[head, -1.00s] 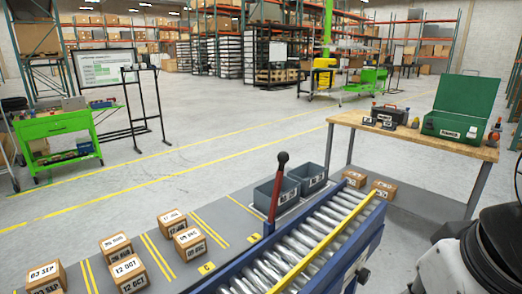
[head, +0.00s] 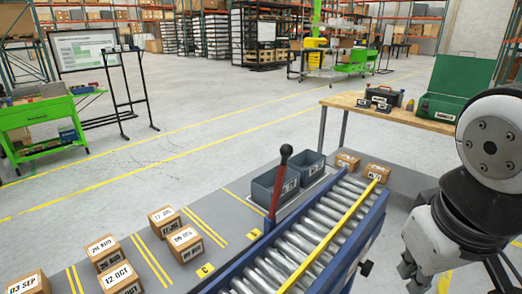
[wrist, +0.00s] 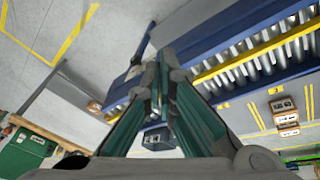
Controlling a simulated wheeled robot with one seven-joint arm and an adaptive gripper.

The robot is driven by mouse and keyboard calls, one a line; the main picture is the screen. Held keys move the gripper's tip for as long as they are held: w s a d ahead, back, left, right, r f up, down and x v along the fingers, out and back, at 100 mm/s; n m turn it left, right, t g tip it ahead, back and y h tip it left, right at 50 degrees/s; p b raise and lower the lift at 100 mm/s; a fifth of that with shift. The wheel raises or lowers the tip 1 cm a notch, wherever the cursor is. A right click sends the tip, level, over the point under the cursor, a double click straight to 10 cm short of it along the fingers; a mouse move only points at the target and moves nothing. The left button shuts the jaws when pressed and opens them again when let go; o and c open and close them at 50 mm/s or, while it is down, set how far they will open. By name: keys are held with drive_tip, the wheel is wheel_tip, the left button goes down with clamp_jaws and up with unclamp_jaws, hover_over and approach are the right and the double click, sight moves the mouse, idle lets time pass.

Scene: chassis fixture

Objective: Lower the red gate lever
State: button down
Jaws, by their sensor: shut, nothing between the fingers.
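The red gate lever (head: 278,184) stands upright with a dark round knob on top, at the near left side of the roller conveyor (head: 318,232) in the head view. My gripper (head: 412,272) is at the lower right of the head view, to the right of the conveyor and well apart from the lever. In the wrist view my gripper's fingers (wrist: 160,72) are together with nothing between them. The lever cannot be made out clearly in the wrist view.
A yellow bar (head: 340,222) runs along the conveyor. Two grey bins (head: 265,192) stand behind the lever. Several labelled boxes (head: 120,278) sit on the grey platform at left. A wooden workbench (head: 400,115) with a green case (head: 458,85) stands behind my arm.

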drive_tip(key=w+a+r+n+t+h+p, duration=0.1)
drive_tip(key=w+r+n+h, duration=0.1)
drive_tip(key=w+n+h, duration=0.35)
drive_tip(key=w+a+r+n+t+h+p, duration=0.1)
drive_tip(key=w+a+n+t+h+p, duration=0.1)
drive_tip(key=w, duration=0.6)
drive_tip(key=w+a+n+t+y+p, duration=0.1)
drive_tip(key=w+a+n+t, duration=0.3)
drive_tip(key=a, duration=0.7)
drive_tip(key=w+a+n+t+y, duration=0.2)
drive_tip(key=w+a+n+t, duration=0.2)
drive_tip(key=a, duration=0.7)
drive_tip(key=shift+a+n+t+p, duration=0.3)
drive_tip(key=shift+n+t, duration=0.2)
drive_tip(key=shift+n, duration=0.25)
drive_tip(key=shift+w+d+r, duration=0.1)
